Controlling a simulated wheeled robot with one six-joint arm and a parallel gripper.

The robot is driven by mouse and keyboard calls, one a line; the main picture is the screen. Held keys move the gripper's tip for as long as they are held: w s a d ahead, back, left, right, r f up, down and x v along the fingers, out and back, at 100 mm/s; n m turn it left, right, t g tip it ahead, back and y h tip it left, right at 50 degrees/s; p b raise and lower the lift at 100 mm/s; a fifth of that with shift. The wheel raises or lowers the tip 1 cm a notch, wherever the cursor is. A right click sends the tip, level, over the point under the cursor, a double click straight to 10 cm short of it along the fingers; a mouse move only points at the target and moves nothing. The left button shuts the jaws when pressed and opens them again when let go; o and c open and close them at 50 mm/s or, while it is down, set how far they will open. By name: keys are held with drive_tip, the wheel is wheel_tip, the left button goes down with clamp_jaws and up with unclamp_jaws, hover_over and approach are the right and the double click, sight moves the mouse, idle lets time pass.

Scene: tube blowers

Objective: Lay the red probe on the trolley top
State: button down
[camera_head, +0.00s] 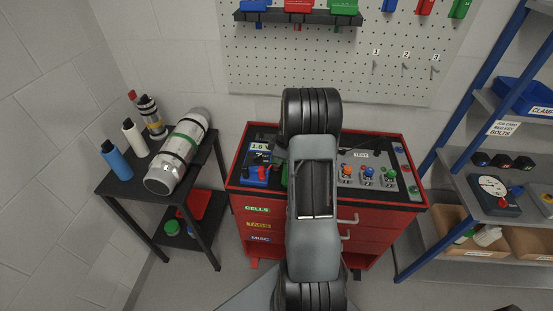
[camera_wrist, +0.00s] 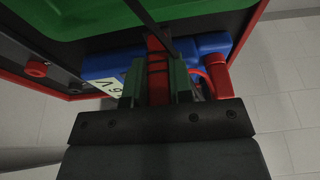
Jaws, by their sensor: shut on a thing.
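My gripper (camera_wrist: 157,88) is in the lower middle of the wrist view. Its green-padded fingers are shut on the red probe (camera_wrist: 157,60), which stands out between them with dark bands across it. A dark strip crosses near the probe's far end. The probe is close to a blue device (camera_wrist: 205,46); I cannot tell if they touch. The trolley top (camera_head: 330,142) is the black surface with a red rim in the head view. My arm covers its middle there and hides my gripper and the probe.
The blue device (camera_head: 255,174) with a 1.6 V label is at the trolley's left. Switch boxes (camera_head: 367,177) stand at its right. A black side table (camera_head: 125,183) with bottles and a cylinder is left; blue-framed shelves (camera_head: 481,85) are right. A green surface (camera_wrist: 60,20) fills the wrist view's top.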

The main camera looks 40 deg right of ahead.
drive_tip(key=shift+f, duration=0.2)
drive_tip(key=c, duration=1)
unclamp_jaws()
drive_tip(key=shift+r, duration=0.1)
drive_tip(key=b+v, duration=0.2)
drive_tip(key=v, duration=0.9)
drive_tip(key=s+a+r+m, duration=0.1)
drive_tip(key=a+r, duration=0.3)
drive_tip(key=a, duration=0.3)
drive_tip(key=shift+s+a+r+m+t+h, duration=0.4)
drive_tip(key=shift+s+a+m, duration=0.95)
drive_tip(key=shift+s+a, duration=1.45)
drive_tip(key=shift+s+a+r+m+t+h, duration=0.35)
drive_tip(key=shift+s+a+m, duration=1.4)
drive_tip(key=shift+a, duration=1.65)
drive_tip(key=shift+s+a+r+m+t+h, duration=0.35)
drive_tip(key=shift+s+a+m, duration=0.65)
drive_tip(key=shift+s+a, duration=1.95)
